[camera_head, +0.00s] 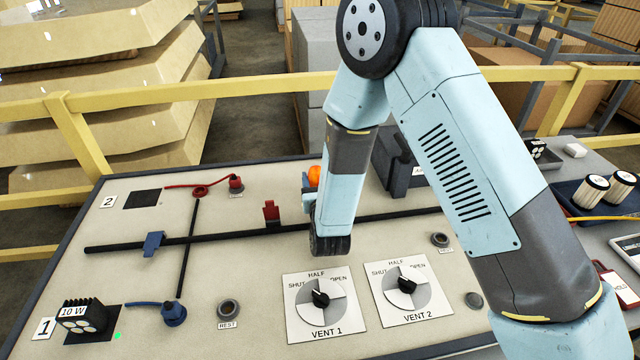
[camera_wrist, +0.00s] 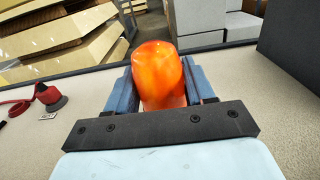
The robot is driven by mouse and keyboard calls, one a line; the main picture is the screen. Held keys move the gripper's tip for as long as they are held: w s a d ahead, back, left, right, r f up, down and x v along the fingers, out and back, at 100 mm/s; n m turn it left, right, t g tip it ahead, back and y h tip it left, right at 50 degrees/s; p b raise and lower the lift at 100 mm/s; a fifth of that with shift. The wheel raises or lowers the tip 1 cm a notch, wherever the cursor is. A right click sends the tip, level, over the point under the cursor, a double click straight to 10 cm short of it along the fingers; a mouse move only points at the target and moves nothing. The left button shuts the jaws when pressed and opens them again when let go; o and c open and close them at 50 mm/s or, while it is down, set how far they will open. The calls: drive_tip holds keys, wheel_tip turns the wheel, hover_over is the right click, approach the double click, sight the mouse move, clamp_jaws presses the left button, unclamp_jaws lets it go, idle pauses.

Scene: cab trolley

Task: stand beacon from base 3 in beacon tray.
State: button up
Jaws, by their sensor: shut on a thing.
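My gripper (camera_wrist: 160,92) is shut on an orange beacon (camera_wrist: 158,68), with one blue finger on each side. The beacon's dome stands up between the fingers, and a pale part shows at its bottom. In the head view the beacon (camera_head: 314,176) shows only partly beside my wrist, above the far part of the panel. I cannot tell whether its bottom touches anything. Base 3 is not visible; my arm hides part of the panel. No tray is labelled as the beacon tray; a dark tray (camera_head: 552,163) lies at the far right.
The panel (camera_head: 240,270) carries dark bars, a red clip (camera_head: 271,211), a blue clip (camera_head: 153,243) and two vent dials (camera_head: 321,298). A 10 W lamp block (camera_head: 82,317) stands at base 1. A blue tray (camera_head: 570,196) holds pale cylinders. A yellow rail (camera_head: 240,88) runs behind.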

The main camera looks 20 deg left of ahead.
drive_tip(key=shift+s+a+f, duration=0.3)
drive_tip(key=shift+f, duration=0.25)
drive_tip(key=o, duration=1.2)
drive_tip(key=shift+c, duration=0.2)
drive_tip(key=v, duration=0.7)
drive_tip(key=shift+s+d, duration=0.2)
